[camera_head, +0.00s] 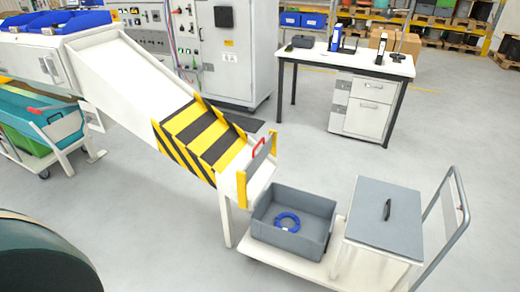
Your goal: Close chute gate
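The white chute (135,72) slopes down from the upper left to the middle of the view. A yellow-and-black striped cover (205,135) lies across its lower part. The chute gate (260,163) is a grey plate at the lower end, between two yellow posts, with a red handle (259,147) at its top. I cannot tell from this angle whether a gap stays open under the plate. Neither of my grippers is in view, and nothing touches the gate.
Below the chute end, a cart (285,262) carries a grey bin (298,204) with a blue ring (287,222) inside, and a lidded grey box (385,218). A desk (345,62) stands behind. A dark round object (40,262) fills the lower left. Floor left of the cart is clear.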

